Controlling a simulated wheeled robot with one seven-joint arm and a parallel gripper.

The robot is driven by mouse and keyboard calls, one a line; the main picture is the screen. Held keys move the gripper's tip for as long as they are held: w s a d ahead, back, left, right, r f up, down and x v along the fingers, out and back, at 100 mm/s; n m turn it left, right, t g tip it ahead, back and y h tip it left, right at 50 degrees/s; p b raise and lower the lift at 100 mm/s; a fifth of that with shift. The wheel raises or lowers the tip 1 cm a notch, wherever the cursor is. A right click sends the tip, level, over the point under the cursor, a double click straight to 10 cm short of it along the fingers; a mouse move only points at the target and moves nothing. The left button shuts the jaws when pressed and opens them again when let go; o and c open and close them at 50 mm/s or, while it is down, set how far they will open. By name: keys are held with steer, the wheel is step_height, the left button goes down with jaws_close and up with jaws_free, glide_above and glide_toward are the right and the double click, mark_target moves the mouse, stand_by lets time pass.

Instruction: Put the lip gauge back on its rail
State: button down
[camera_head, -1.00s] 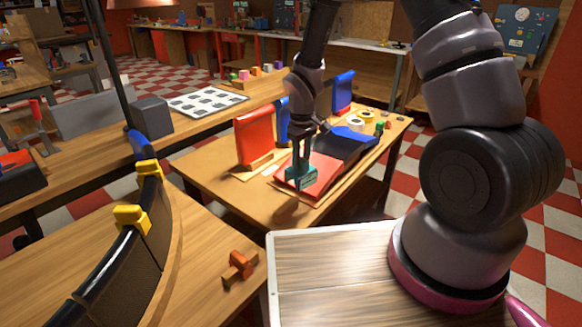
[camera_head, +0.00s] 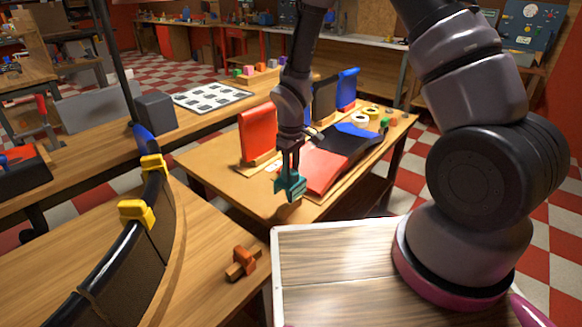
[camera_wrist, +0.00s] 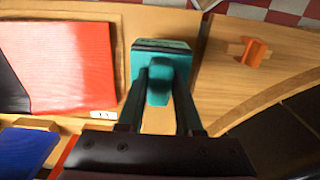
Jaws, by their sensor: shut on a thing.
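A teal piece (camera_head: 291,186), which I take to be the lip gauge, is in my gripper (camera_head: 289,170). My gripper is shut on it and points down. In the head view the piece appears in front of the small table's near edge, left of the red panel. In the wrist view the teal piece (camera_wrist: 160,48) has a wide flat end, and both fingers of my gripper (camera_wrist: 160,88) are around its narrower body. The black curved rim (camera_head: 105,262) at left carries two yellow clips (camera_head: 137,213). I cannot tell which part is the gauge's rail.
Red panel (camera_head: 325,168), black and blue panels lie on the small table (camera_head: 212,161). An upright red panel (camera_head: 257,133) stands behind my gripper. A small orange and wooden piece (camera_head: 241,261) lies on the curved wooden bench (camera_head: 205,285). Bare bench lies around it.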

steer(key=shift+f, duration=3.6)
steer(key=shift+f, duration=0.35)
steer(key=c, duration=0.5)
jaws_free()
step_height(320, 180, up, 11)
steer(key=shift+f, duration=0.1)
